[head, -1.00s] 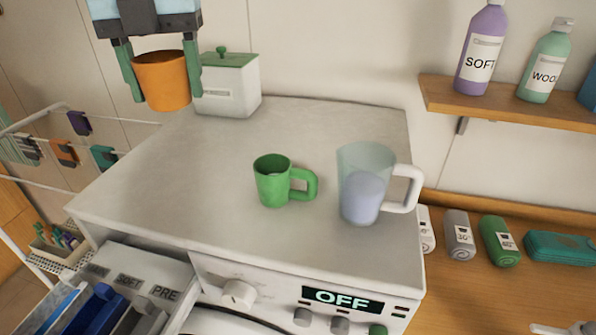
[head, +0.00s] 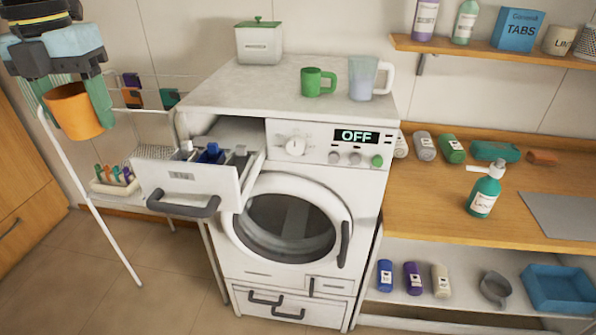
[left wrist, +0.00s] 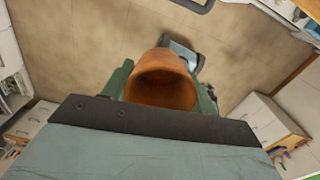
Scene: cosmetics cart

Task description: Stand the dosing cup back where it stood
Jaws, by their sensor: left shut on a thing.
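The orange dosing cup (head: 74,112) is in my left gripper (head: 78,106), which is shut on it with a green finger on each side. The cup is held in the air at the left of the head view, left of the washing machine (head: 290,215). In the left wrist view I look into the mouth of the cup (left wrist: 162,92), between the fingers; no contents can be made out. A green mug (head: 318,82) and a clear jug (head: 364,80) with pale contents stand on the machine's top (head: 250,88). My right gripper is out of view.
The machine's detergent drawer (head: 190,180) is pulled out towards me. A white box with a green lid (head: 259,43) stands at the back left of the top. A drying rack (head: 88,200) stands at the left. The front left of the top is bare.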

